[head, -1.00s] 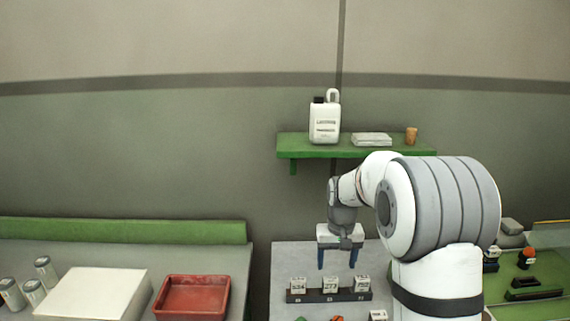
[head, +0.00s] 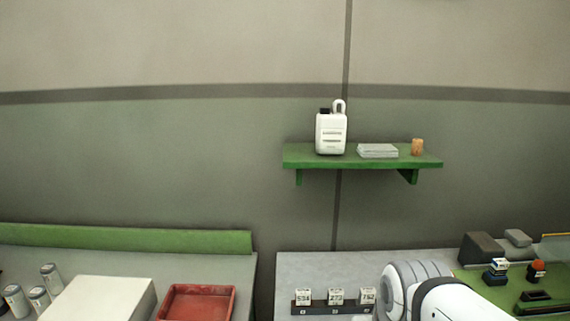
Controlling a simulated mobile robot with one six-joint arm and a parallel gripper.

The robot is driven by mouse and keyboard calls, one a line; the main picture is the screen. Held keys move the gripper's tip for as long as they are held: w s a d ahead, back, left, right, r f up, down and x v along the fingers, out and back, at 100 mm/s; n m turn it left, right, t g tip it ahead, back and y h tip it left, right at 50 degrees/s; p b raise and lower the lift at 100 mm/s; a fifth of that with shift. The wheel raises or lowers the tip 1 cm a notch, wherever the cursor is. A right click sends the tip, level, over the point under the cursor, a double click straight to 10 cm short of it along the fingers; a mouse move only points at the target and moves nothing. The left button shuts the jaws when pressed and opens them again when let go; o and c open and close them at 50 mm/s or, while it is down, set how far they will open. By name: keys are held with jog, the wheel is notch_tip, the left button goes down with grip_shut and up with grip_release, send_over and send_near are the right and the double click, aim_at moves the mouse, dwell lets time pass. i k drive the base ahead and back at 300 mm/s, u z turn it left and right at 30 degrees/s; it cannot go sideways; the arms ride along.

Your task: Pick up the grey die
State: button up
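I cannot pick out a grey die with certainty. Three small pale blocks with dark number markings stand in a row in a dark rack (head: 318,309) on the grey table at the bottom centre: a left block (head: 304,296), a middle block (head: 336,296) and a right block (head: 367,297). My arm shows at the bottom, right of the rack, and hides part of the table. My gripper is out of the frame, so its state and anything in it are hidden.
A green shelf (head: 365,162) on the wall holds a white container (head: 331,134), a pale stack (head: 377,151) and a cork (head: 417,147). A red tray (head: 196,289) and a white box (head: 101,298) are left. A green mat (head: 480,282) with small dark items lies right.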

aim_at(367, 296)
jog(key=u, duration=0.1)
jog(key=k, duration=1.35)
jog(key=z, duration=1.05)
jog(key=i, duration=1)
jog(key=z, duration=0.05)
